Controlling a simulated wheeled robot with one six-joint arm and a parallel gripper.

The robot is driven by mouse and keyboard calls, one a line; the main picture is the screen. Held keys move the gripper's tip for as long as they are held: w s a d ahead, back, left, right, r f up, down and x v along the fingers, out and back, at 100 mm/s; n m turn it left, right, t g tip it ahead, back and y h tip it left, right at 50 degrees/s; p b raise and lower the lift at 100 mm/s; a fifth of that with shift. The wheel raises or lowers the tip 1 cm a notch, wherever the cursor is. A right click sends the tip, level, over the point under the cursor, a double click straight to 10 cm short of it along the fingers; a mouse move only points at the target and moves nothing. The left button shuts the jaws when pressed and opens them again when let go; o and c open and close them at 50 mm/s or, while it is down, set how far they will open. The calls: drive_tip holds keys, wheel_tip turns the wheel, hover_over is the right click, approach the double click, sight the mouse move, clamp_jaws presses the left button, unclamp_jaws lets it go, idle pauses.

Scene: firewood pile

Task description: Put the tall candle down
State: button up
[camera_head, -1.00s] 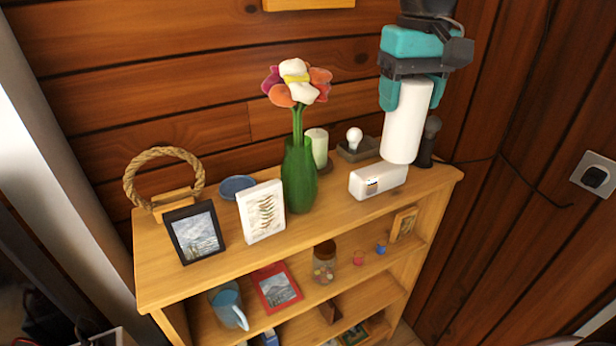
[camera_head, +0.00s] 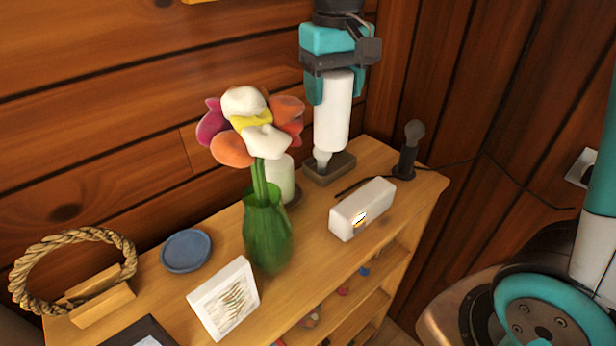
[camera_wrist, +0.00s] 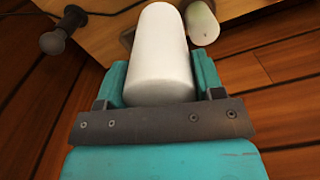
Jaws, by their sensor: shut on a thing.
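The tall candle (camera_head: 332,115) is a plain white cylinder, held upright. My gripper (camera_head: 328,88) is shut around its upper part, with a teal finger on each side. The candle's lower end appears above the back right of the shelf top (camera_head: 312,222), overlapping a small white bulb (camera_head: 322,160) in the head view. I cannot tell the exact gap below it. In the wrist view, the candle (camera_wrist: 160,50) sits between the fingers of my gripper (camera_wrist: 158,85). A shorter, pale candle (camera_head: 283,180) stands behind the green vase and also shows in the wrist view (camera_wrist: 202,22).
A grey tray (camera_head: 340,171) lies under the bulb. A white box (camera_head: 362,208) is in front, and a dark upright lamp-like object (camera_head: 408,150) stands right. The green vase (camera_head: 267,235) of flowers, blue dish (camera_head: 186,250) and white picture frame (camera_head: 223,298) fill the left.

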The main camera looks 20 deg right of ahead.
wheel_tip(320, 180, down, 16)
drive_tip(key=p, duration=0.3)
drive_tip(key=shift+f, duration=0.1)
drive_tip(key=shift+f, duration=0.15)
drive_tip(key=o, duration=1.2)
